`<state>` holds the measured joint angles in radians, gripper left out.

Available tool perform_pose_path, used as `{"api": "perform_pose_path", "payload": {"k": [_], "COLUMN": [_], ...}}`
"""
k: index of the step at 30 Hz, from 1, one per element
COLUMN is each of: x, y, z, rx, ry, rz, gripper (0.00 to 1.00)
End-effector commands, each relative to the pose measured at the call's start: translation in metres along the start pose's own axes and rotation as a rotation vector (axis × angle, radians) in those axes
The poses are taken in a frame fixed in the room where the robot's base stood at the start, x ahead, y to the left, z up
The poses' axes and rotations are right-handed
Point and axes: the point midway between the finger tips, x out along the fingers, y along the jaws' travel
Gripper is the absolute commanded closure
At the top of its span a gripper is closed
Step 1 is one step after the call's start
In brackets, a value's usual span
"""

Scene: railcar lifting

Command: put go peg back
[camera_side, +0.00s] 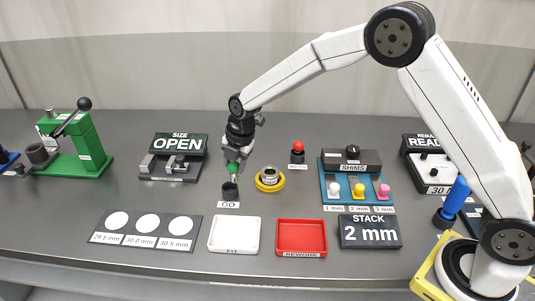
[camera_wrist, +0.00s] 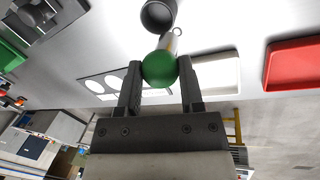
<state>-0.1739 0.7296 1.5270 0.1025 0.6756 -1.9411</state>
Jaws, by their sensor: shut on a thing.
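My gripper (camera_side: 236,164) is shut on the go peg, which has a green round head (camera_side: 233,168). In the side view the peg hangs upright just above the black round holder (camera_side: 230,191) behind the GO label (camera_side: 228,205). In the wrist view the green head (camera_wrist: 159,68) sits between the two fingers, with the metal shank (camera_wrist: 171,43) beyond it, pointing toward the dark holder (camera_wrist: 158,14). The peg's lower end is small in the side view, and I cannot tell whether it touches the holder's mouth.
A yellow ring part (camera_side: 270,180) stands right of the holder. The OPEN size display (camera_side: 179,143) is to the left. A white tray (camera_side: 234,236) and a red tray (camera_side: 301,237) lie in front. The shims stand (camera_side: 330,165) is further right.

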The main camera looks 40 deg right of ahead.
Motion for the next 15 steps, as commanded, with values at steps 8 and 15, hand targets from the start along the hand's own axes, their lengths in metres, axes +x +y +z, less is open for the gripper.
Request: {"api": "perform_pose_path", "payload": {"k": [8,15], "x": [0.023,0.026], "y": [0.012,0.013], "z": [0.005,0.006], "rx": [0.0,0.0], "ry": [0.0,0.0], "rz": [0.001,0.001], "gripper": [1.0,1.0]}}
